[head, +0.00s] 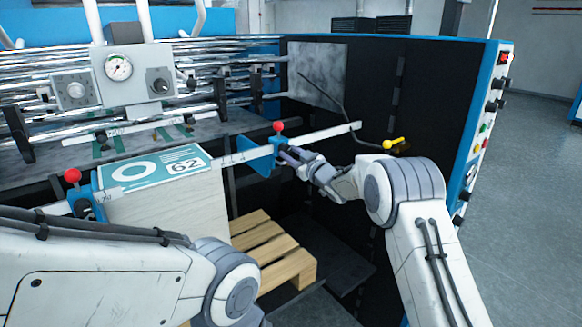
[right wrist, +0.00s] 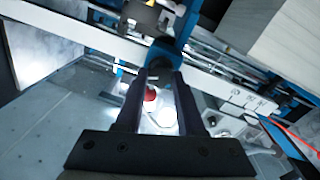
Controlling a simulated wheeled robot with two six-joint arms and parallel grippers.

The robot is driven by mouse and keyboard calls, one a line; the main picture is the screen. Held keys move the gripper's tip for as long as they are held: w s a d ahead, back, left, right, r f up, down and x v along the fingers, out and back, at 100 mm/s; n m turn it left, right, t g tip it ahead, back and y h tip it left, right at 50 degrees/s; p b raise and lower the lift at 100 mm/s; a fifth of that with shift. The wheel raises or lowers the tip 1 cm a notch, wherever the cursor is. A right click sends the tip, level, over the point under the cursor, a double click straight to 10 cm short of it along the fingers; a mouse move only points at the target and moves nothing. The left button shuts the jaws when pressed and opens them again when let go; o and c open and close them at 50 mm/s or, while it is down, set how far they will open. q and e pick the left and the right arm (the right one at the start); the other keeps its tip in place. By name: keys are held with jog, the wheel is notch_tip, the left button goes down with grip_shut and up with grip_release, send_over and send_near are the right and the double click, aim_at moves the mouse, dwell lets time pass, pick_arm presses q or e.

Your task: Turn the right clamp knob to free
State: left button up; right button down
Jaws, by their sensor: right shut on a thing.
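The right clamp (head: 258,158) is a blue block on the white scaled rail, with a red ball (head: 278,127) above it. My right gripper (head: 284,153) reaches it from the right, shut on the right clamp knob at the block's side; the fingers mostly hide the grip. In the right wrist view, the two dark fingers (right wrist: 160,75) meet the blue clamp (right wrist: 167,53). A red ball (right wrist: 150,94) shows between them. My left arm crosses the lower left of the head view, but its gripper is out of view.
A second blue clamp (head: 84,202) with a red ball (head: 72,175) stands at the left of the paper stack (head: 165,215), labelled 62. A wooden pallet (head: 262,245) lies below. A yellow-handled lever (head: 396,144) is on the dark panel, right of my gripper.

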jog(key=n+b, duration=0.8)
jog(key=b, duration=0.1)
jog(key=shift+d+f+n+y, duration=0.1)
jog(key=shift+f+n+y, duration=0.2)
jog(key=shift+n, duration=0.1)
jog(key=shift+r+n+b, duration=0.15)
jog(key=shift+n+b, duration=0.65)
jog(key=shift+n, duration=0.35)
jog(key=shift+r+n+b, duration=0.1)
jog(key=shift+n+b, duration=0.65)
jog(key=shift+n, duration=0.4)
jog(key=c, duration=0.5)
grip_release()
jog(key=shift+s+d, duration=0.2)
jog(key=b+v, duration=0.3)
jog(key=v, duration=0.6)
jog(key=shift+s+d, duration=0.25)
jog(key=shift+d, duration=0.1)
